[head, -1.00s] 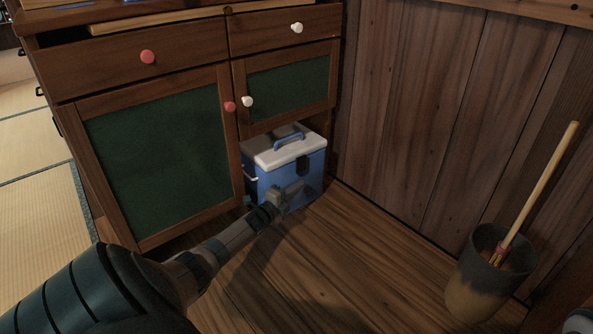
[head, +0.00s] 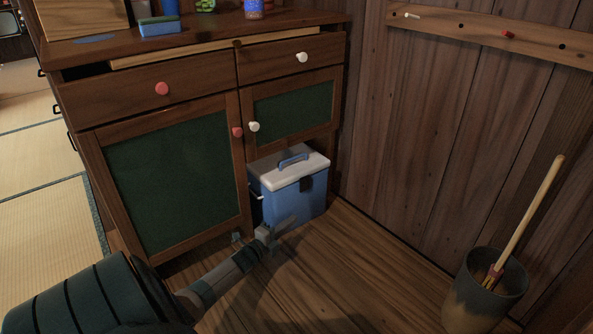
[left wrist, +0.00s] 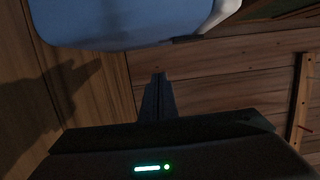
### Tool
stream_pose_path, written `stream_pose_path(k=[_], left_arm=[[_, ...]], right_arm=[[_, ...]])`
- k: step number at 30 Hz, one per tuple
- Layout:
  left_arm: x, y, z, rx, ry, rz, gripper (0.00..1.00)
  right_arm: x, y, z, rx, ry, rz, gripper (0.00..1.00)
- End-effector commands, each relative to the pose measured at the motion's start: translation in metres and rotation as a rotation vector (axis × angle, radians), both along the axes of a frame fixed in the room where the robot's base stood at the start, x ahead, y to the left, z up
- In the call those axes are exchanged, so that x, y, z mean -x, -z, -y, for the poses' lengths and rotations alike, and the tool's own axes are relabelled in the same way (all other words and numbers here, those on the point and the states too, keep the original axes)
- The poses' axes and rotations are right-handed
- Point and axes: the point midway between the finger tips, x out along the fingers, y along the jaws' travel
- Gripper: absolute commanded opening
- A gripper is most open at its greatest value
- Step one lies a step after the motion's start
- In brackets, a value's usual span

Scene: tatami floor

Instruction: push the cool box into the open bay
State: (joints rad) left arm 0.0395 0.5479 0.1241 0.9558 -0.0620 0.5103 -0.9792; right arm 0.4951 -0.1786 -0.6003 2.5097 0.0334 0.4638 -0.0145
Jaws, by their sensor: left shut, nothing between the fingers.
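The cool box (head: 293,200) is blue with a white lid and a blue handle. It stands upright at the open bay (head: 327,142) under the small green door, its rear under the cabinet and its front sticking out. My left gripper (head: 287,226) is shut and empty, low in front of the box's front face. Whether it touches the box cannot be told in the head view. In the left wrist view the box (left wrist: 120,22) fills the top edge, with a gap to the shut fingers (left wrist: 157,95). The inside of the bay is mostly hidden. My right gripper is out of view.
The wooden cabinet (head: 170,180) has a large green door left of the bay. A plank wall (head: 410,140) rises close on the right. A pot (head: 485,290) with a wooden-handled tool stands at the lower right. The wooden floor (head: 350,270) between is clear.

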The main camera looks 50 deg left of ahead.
Motion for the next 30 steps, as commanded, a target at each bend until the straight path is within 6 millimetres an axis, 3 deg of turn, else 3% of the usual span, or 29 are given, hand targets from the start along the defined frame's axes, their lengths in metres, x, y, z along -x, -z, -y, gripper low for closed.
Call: stream_pose_path(k=[13, 17, 20, 23, 26, 30], left_arm=[[0.010, 0.000, 0.001, 0.000, 0.000, 0.001, 0.00], [0.009, -0.002, 0.004, 0.003, 0.005, 0.005, 0.00], [0.004, -0.010, 0.017, 0.023, 0.024, 0.023, 0.00], [-0.007, -0.027, 0.046, 0.064, 0.067, 0.064, 0.00], [-0.020, -0.056, 0.093, 0.134, 0.137, 0.129, 0.00], [-0.035, -0.121, 0.185, 0.282, 0.282, 0.255, 0.00]], right_arm=[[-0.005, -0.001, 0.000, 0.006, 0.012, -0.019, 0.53], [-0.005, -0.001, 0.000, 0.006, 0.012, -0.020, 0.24], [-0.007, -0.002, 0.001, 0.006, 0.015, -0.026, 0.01], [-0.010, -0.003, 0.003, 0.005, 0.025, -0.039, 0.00], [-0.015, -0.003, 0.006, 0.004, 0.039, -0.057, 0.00], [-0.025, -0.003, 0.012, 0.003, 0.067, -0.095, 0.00]])
